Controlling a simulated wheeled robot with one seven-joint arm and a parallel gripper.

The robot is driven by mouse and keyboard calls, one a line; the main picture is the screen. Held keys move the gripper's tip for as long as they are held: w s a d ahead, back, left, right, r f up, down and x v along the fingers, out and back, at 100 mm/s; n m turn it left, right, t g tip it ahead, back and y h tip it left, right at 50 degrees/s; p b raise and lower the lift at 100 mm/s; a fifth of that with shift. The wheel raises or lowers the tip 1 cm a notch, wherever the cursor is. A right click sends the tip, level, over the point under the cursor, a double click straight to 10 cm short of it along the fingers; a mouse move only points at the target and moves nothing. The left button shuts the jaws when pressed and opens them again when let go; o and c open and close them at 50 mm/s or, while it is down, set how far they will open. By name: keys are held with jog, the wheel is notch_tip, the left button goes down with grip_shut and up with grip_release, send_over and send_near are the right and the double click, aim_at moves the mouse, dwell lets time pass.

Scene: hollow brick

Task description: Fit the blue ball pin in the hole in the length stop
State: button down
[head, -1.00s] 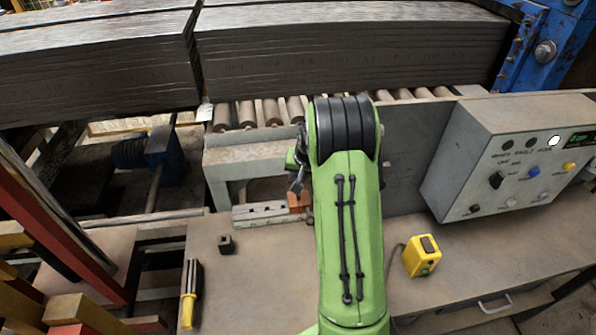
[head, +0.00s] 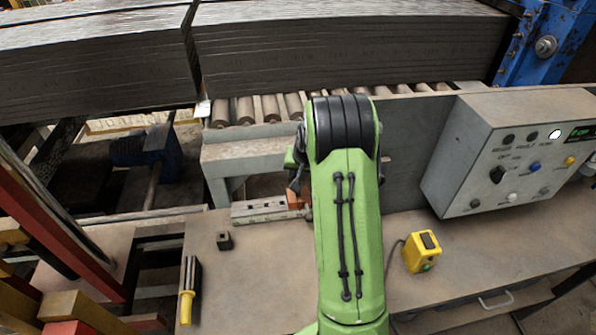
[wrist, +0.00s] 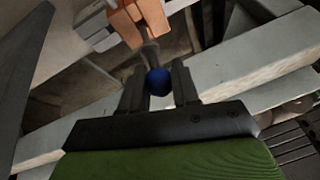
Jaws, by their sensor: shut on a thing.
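The blue ball pin shows in the wrist view as a blue ball (wrist: 158,81) between the two dark fingers of my gripper (wrist: 159,86), which is shut on it. A grey shank runs from the ball toward an orange block (wrist: 128,20), which looks like the length stop. I cannot tell whether the pin's tip is in a hole, touching the block or short of it. In the head view the orange block (head: 296,199) sits at the right end of a pale slotted bar (head: 258,210), partly hidden by my green arm. My fingertips are hidden there.
A small dark square block (head: 225,241) and a yellow-handled tool (head: 187,300) lie on the bench left of my arm. A yellow switch box (head: 422,252) and a grey control panel (head: 515,150) stand to the right. A roller conveyor (head: 262,109) lies behind.

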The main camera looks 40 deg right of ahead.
jog(key=shift+f+b, duration=1.75)
jog(key=shift+f, duration=0.35)
dwell(0.4)
jog(key=c, duration=0.8)
grip_release()
jog(key=shift+o, duration=0.2)
jog(key=p+v, duration=0.2)
jog(key=v, duration=1.3)
jog(key=shift+s+r, duration=0.25)
jog(key=shift+r, duration=0.1)
